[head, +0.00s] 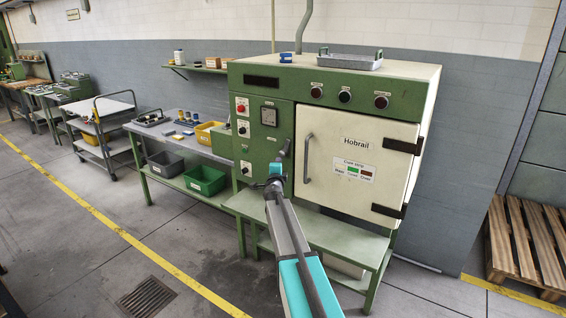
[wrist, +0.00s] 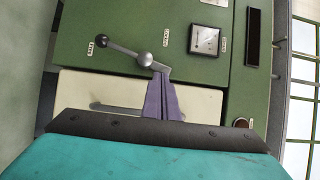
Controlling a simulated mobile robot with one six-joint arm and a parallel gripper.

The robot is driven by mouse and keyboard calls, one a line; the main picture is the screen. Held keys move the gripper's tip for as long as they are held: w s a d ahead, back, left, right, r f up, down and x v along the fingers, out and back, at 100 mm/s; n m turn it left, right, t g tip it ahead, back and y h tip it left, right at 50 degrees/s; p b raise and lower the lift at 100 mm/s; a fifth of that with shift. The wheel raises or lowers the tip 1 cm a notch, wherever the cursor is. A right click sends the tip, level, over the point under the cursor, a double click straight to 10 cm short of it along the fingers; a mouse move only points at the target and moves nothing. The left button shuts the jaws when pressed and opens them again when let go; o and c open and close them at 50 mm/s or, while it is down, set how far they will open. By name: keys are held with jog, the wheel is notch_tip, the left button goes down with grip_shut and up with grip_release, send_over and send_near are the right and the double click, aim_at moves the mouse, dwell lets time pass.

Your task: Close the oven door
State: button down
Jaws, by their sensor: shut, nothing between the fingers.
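The oven (head: 262,95) is a green cabinet with a cream door (head: 385,165) marked "Hobrail". The door looks shut or nearly shut; I cannot tell whether a small gap remains. A vertical grey handle (head: 308,158) is on its left side, dark hinges on its right. A lever (head: 284,150) with a dark knob is on the green panel left of the door; it also shows in the wrist view (wrist: 122,49). My gripper (head: 275,170) is shut and empty, in front of the panel near the lever. In the wrist view its fingers (wrist: 160,82) overlap the lever's hub; contact is unclear.
A gauge (head: 269,116) and buttons are on the panel. A metal tray (head: 349,62) sits on top of the oven. A workbench with a green bin (head: 205,181) is at left, and a wooden pallet (head: 530,245) at right. The floor in front is clear.

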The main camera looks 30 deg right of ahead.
jog(key=shift+s+a, duration=0.5)
jog(key=shift+a, duration=0.4)
jog(key=shift+s+a, duration=0.5)
jog(key=shift+a, duration=0.4)
